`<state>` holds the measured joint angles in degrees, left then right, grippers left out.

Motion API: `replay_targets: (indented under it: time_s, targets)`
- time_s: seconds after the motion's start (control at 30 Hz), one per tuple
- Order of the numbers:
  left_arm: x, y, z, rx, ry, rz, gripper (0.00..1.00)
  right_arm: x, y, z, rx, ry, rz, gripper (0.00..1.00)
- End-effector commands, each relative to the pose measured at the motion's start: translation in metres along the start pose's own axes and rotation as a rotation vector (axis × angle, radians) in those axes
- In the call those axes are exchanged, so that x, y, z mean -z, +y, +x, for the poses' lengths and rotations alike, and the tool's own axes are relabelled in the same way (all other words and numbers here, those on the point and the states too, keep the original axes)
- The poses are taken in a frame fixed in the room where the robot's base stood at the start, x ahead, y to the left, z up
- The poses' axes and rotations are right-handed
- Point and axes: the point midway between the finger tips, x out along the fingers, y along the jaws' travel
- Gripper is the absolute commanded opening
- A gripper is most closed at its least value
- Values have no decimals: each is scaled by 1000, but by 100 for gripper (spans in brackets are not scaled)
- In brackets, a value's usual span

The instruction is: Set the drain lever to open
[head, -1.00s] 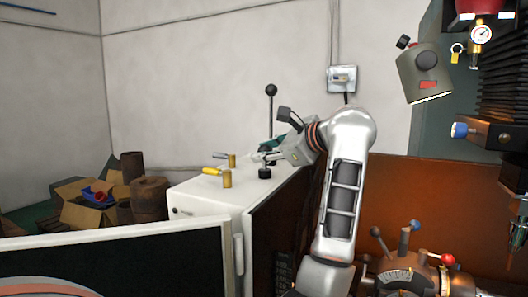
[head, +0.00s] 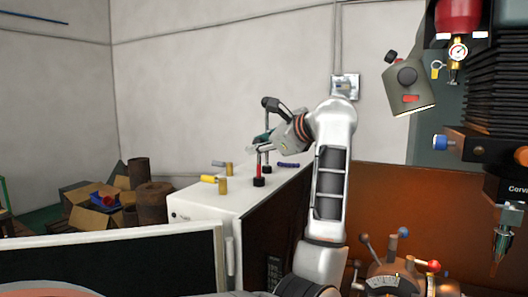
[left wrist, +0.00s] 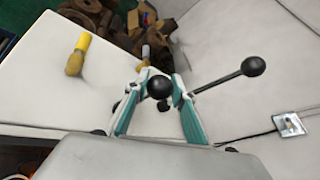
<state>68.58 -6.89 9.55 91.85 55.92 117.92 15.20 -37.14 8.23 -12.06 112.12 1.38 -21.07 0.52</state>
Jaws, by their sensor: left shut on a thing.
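A lever with a black ball knob (left wrist: 160,88) shows between my left gripper's teal fingers in the left wrist view. My left gripper (head: 254,148) is shut on this knob, above the white cabinet's top. Just below the fingers in the head view stands a red stem (head: 259,162) on a black round base (head: 259,182). A second lever, a thin rod with a black ball (left wrist: 253,66), slants up to the right in the left wrist view. No label shows which one is the drain lever. My right gripper is not in view.
A machine with a dial (head: 384,282) stands at the right.

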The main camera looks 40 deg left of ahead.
Motion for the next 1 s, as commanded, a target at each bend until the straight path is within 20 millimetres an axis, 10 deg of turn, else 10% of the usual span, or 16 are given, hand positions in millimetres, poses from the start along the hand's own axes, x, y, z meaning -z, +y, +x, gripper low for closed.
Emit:
replay_targets:
  time_s: [0.33, 0.37, 0.4, 1.0]
  targets:
    - [-10, -7, -7, 9, -7, -3, 0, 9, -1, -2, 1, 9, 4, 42]
    - [-11, -7, -7, 9, -7, -3, 32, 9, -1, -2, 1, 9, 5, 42]
    - [-11, -7, -7, 9, -7, -2, 42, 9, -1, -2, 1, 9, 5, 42]
    - [-31, -22, -16, 6, -1, -3, 42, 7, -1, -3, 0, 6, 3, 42]
